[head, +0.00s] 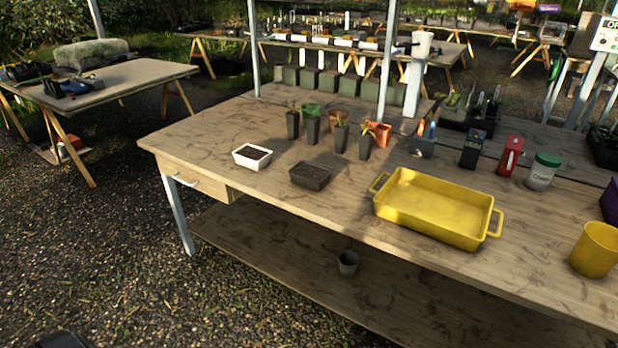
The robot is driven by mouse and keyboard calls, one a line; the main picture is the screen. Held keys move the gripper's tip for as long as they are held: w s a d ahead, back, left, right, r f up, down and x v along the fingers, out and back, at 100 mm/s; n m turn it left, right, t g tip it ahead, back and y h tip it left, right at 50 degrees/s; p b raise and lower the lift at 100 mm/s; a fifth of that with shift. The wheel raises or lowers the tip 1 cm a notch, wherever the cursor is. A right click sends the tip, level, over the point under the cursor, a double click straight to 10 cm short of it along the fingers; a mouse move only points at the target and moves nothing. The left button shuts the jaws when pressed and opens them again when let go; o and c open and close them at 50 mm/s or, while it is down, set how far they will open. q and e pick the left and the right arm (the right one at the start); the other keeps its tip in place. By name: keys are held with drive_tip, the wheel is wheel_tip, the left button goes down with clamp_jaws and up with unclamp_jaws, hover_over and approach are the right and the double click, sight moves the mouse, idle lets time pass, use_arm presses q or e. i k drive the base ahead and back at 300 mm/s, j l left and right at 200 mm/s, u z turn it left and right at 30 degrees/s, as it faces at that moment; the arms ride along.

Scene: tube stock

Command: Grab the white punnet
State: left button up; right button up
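The white punnet (247,163) is a small rectangular tray filled with dark soil. It stands upright on the wooden workbench (215,140), near the bench's left front part. A similar black punnet (310,182) with soil stands just to its right, with a gap between them. Neither of my grippers shows in the head view, so their state and their distance from the punnet are hidden.
Several dark pots with seedlings (338,140) stand behind the punnets. A large yellow tray (430,222) lies to the right, with a yellow pot (595,250) beyond. Bench left of the white punnet is clear.

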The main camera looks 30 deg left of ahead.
sight(254, 157)
drive_tip(key=u, duration=1.4)
drive_tip(key=i+j+u, duration=0.7)
drive_tip(key=i, duration=0.2)
drive_tip(key=i+j+u, duration=0.15)
drive_tip(key=i+u, duration=0.25)
drive_tip(key=i, duration=0.1)
